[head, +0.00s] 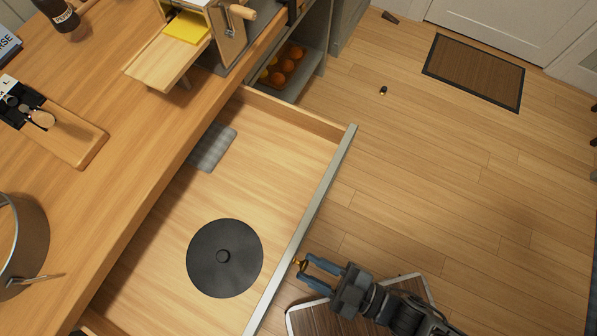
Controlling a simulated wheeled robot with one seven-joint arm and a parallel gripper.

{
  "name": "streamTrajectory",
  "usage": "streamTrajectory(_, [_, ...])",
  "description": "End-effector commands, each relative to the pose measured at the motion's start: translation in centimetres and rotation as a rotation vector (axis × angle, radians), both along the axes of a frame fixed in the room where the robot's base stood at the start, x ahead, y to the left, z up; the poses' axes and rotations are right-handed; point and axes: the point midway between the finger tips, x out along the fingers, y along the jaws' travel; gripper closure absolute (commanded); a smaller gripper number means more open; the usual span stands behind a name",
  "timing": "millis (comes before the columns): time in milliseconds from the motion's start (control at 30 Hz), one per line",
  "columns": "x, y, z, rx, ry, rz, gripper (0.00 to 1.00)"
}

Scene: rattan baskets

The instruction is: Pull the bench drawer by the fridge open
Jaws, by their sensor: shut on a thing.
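The bench drawer (318,193) is pulled well out from under the wooden bench top, so its wooden inside shows. My gripper (302,265) is outside the drawer front, at the lower middle. Its two blue fingers are shut on a small brass handle (299,262) at the drawer front. The fridge cannot be made out for sure in this view.
The bench top (120,110) carries a pot (22,240), a wooden board (75,138), a bottle (62,15) and a wooden device with a yellow piece. A doormat (474,72) and a small dark item (383,91) lie on the floor. The floor right of the drawer is mostly clear.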

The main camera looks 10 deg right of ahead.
Motion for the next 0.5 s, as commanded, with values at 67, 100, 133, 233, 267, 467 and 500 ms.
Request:
streamTrajectory(67, [-0.36,-0.37,0.01,0.001,0.000,0.001,1.00])
streamTrajectory(100, [-0.45,-0.48,0.01,0.001,0.000,0.000,1.00])
streamTrajectory(133, [-0.51,-0.55,0.01,0.001,0.000,0.000,1.00])
streamTrajectory(233, [-0.60,-0.66,0.02,0.001,0.000,0.000,1.00])
streamTrajectory(267, [-0.60,-0.68,0.03,0.001,0.000,0.000,1.00])
streamTrajectory(467, [-0.60,-0.68,0.02,0.001,0.000,0.000,1.00])
streamTrajectory(500, [-0.60,-0.68,0.02,0.001,0.000,0.000,1.00])
